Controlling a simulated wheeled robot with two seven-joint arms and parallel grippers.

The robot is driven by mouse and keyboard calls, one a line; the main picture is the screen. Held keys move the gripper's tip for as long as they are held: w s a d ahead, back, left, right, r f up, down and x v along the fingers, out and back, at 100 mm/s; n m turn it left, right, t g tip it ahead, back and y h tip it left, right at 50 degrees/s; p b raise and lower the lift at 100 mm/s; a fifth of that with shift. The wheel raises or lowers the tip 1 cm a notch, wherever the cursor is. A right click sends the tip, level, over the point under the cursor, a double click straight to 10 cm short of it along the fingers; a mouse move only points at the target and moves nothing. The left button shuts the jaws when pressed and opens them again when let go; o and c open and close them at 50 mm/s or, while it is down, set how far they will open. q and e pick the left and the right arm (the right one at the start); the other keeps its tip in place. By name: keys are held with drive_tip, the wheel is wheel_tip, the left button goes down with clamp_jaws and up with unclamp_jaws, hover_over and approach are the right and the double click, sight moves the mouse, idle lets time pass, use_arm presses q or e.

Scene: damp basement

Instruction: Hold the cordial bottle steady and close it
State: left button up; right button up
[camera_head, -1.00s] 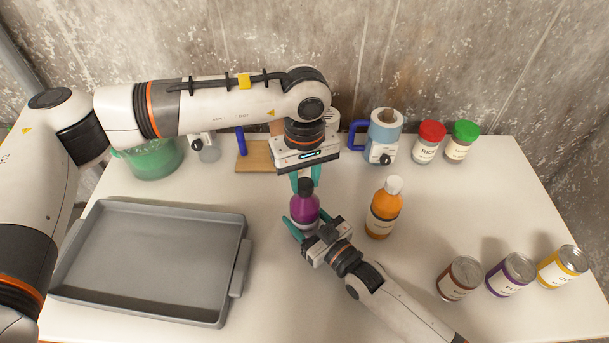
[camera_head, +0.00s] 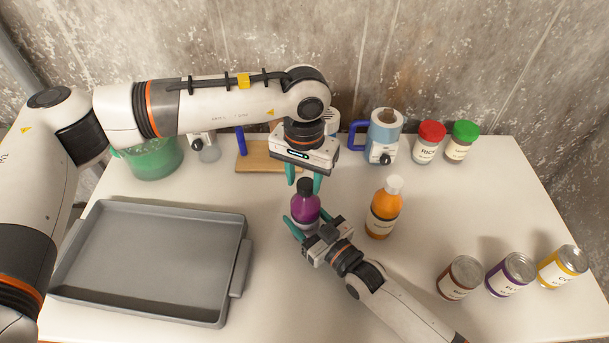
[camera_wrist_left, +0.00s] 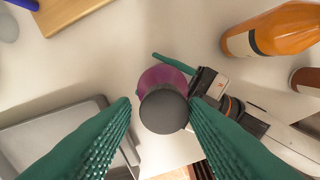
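The cordial bottle (camera_head: 305,209), purple with a dark grey cap (camera_head: 305,185), stands upright on the table. In the left wrist view the cap (camera_wrist_left: 164,110) sits on the purple body (camera_wrist_left: 160,77). My left gripper (camera_head: 304,182) points down from above, fingers open on either side of the cap. A gap shows between cap and fingers in the left wrist view (camera_wrist_left: 163,108). My right gripper (camera_head: 308,222) comes from the front right, its teal fingers closed around the bottle's lower body; the bottle partly hides the contact.
An orange bottle (camera_head: 383,211) with a white cap stands close on the right. A grey tray (camera_head: 238,225) fills the left. Cans (camera_head: 460,279) stand front right.

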use_arm(q)
drive_tip(key=n, duration=0.6)
drive_tip(key=shift+d+n, duration=0.1)
drive_tip(key=shift+n, duration=0.3)
drive_tip(key=n, duration=0.7)
use_arm(e)
drive_tip(key=shift+a, duration=0.1)
use_arm(q)
drive_tip(key=c, duration=0.8)
drive_tip(key=shift+o, duration=0.2)
drive_tip(key=m, duration=1)
drive_tip(key=shift+m, duration=0.3)
drive_tip(key=m, duration=0.3)
drive_tip(key=o, duration=0.8)
drive_tip(key=shift+c, duration=0.2)
